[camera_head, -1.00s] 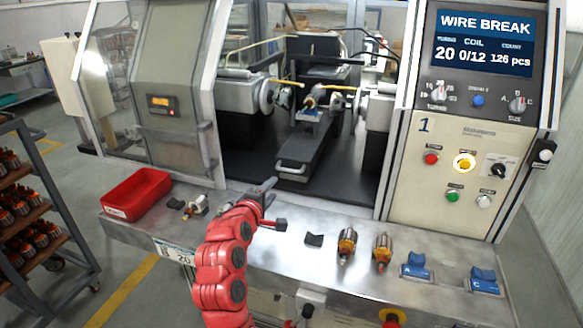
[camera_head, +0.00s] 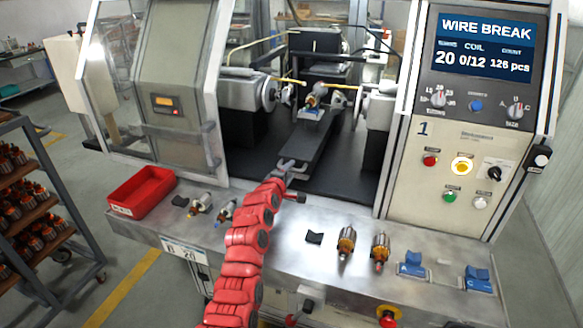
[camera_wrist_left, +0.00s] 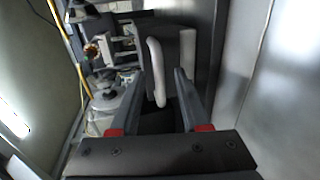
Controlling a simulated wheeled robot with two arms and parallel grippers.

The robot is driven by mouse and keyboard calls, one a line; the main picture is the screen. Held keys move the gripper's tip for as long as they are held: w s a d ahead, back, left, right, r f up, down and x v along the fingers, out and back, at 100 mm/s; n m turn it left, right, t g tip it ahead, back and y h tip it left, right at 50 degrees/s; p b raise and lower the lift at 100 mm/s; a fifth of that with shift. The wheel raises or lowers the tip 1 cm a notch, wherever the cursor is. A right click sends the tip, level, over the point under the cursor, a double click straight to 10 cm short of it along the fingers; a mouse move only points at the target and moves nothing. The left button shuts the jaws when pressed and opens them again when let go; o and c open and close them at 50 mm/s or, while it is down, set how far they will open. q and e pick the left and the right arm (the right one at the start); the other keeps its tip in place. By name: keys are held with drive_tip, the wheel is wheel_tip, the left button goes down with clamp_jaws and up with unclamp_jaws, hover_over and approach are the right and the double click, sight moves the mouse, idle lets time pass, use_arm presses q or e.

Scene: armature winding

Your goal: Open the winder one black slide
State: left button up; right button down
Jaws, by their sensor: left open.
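The winder one black slide (camera_head: 308,143) is a long dark bar inside the winder, running from the winding spot toward the front opening. Its pale handle (camera_head: 288,165) is at its near end. My left gripper (camera_head: 292,176) is at that near end, partly overlapping the handle. In the left wrist view the slide's end block (camera_wrist_left: 180,55) and the white handle (camera_wrist_left: 157,72) are in front of the gripper (camera_wrist_left: 172,100). Its two fingers are open, with the handle's lower end between their tips. I cannot tell whether they touch. My right gripper is not in view.
On the metal bench (camera_head: 290,255) are a red bin (camera_head: 141,192), several armatures (camera_head: 346,243), a black block (camera_head: 314,238) and blue holders (camera_head: 412,264). The control panel (camera_head: 470,150) stands at right, its screen reading WIRE BREAK. The open glass door (camera_head: 120,90) is at left.

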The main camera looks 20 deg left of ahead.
use_arm(q)
drive_tip(key=shift+x, duration=1.05)
drive_tip(key=shift+c, duration=0.3)
clamp_jaws()
idle(0.5)
